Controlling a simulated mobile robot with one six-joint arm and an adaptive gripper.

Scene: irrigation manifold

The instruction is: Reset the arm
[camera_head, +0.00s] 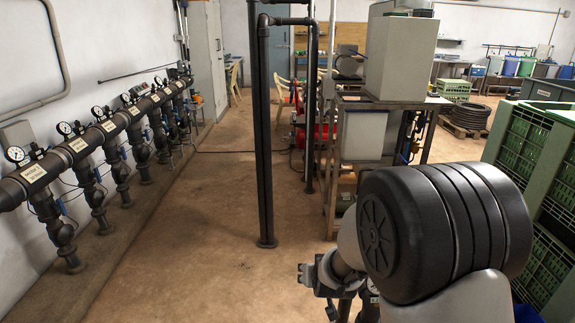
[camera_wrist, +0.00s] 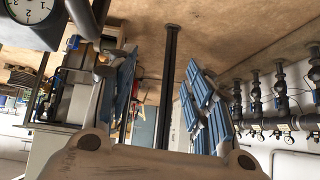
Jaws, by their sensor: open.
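My gripper (camera_wrist: 163,102) shows in the wrist view with its two blue-grey ribbed fingers spread well apart. Only floor, a dark vertical pipe and the room behind show between them, and nothing is held. The wrist picture is upside down. In the head view my arm is folded at the lower right, with its large black ribbed joint cover nearest the camera. The cover hides much of what lies beyond it, and the fingers cannot be made out there. A round white-faced gauge (camera_wrist: 30,8) is close to the wrist camera, at the picture's top left corner.
The manifold pipe (camera_head: 92,139) with several gauges and valves runs along the left wall. Dark vertical pipes (camera_head: 263,140) stand mid-floor. A metal bench (camera_head: 398,103) carries a grey cabinet (camera_head: 402,58). Green crates (camera_head: 533,150) are stacked at right. The floor (camera_head: 195,215) left of the pipes is clear.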

